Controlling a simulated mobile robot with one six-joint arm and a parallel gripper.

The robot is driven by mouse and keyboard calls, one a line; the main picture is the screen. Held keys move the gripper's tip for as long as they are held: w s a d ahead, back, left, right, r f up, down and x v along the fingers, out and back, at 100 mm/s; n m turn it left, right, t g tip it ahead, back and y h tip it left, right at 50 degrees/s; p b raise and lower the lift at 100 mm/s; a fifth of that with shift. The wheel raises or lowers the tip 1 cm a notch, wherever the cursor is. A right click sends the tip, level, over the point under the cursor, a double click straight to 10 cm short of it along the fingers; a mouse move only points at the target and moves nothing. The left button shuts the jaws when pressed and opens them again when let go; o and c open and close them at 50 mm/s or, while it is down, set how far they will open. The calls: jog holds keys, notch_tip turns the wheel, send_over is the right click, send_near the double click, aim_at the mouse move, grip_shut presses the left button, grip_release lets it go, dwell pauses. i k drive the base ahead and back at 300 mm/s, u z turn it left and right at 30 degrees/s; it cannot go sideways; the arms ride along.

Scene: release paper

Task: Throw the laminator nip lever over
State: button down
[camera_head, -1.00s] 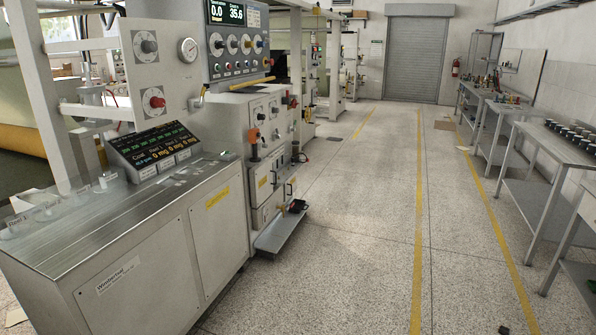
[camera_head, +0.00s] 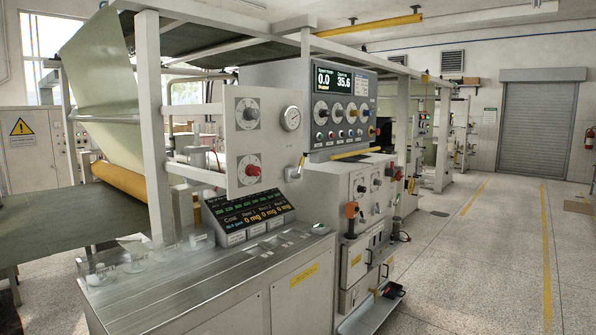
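My gripper is not in view. An orange-handled lever (camera_head: 351,210) stands upright on the front of the grey machine cabinet (camera_head: 350,262), right of centre. A small lever with a yellowish end (camera_head: 300,163) sits beside the white panel (camera_head: 246,130). No label shows which of them is the laminator nip lever. The white panel carries a dark knob (camera_head: 248,113), a red knob (camera_head: 252,170) and a round gauge (camera_head: 291,118). A grey control console (camera_head: 338,108) with a display, dials and buttons stands behind it.
A steel-topped bench (camera_head: 190,285) with a slanted display (camera_head: 250,215) fills the foreground. A low shelf (camera_head: 370,312) juts out below the cabinet. Pale web material (camera_head: 105,95) and a yellow roll (camera_head: 118,178) are at left. The speckled floor (camera_head: 480,270) at right is open.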

aim_at(293, 174)
jog(key=u, duration=0.75)
jog(key=i, duration=1.1)
jog(key=u, duration=0.55)
